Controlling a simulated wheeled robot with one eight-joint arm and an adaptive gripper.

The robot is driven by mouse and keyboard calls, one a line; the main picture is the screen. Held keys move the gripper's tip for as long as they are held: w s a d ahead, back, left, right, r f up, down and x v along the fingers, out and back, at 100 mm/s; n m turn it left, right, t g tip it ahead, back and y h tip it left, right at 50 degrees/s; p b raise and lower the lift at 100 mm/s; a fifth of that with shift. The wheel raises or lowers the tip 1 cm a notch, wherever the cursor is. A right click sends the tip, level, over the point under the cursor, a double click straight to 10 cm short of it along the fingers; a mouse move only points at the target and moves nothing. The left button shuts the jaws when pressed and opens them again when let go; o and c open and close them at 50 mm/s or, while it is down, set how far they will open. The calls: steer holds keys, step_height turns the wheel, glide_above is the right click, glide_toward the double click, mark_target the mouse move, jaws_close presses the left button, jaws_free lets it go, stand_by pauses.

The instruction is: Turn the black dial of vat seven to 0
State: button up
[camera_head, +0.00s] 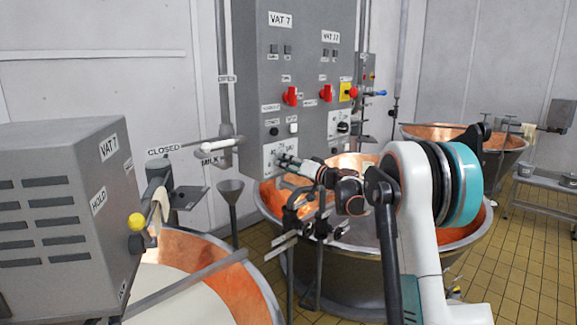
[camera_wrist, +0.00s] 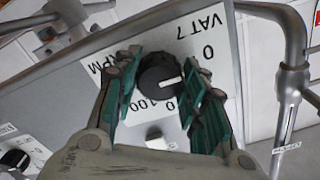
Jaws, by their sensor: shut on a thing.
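The black dial (camera_wrist: 157,73) of vat seven sits on a white plate marked 0, 100 and RPM. "VAT 7" is printed beside it in the wrist view. My gripper (camera_wrist: 163,80) is shut on the dial, with one teal-padded finger on each side. In the head view my gripper (camera_head: 286,163) reaches the lower left of the grey control panel (camera_head: 264,100), and it largely hides the dial there.
A second dial (camera_head: 343,127) is on the panel's right side. A copper vat (camera_head: 470,222) stands below my arm. A grey box (camera_head: 75,210) and a milk-filled vat (camera_head: 185,290) are at left.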

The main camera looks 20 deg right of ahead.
steer(key=shift+f, duration=0.15)
stand_by(0.3)
steer(key=o, duration=1.1)
steer(key=shift+c, duration=0.2)
steer(key=v, duration=1.2)
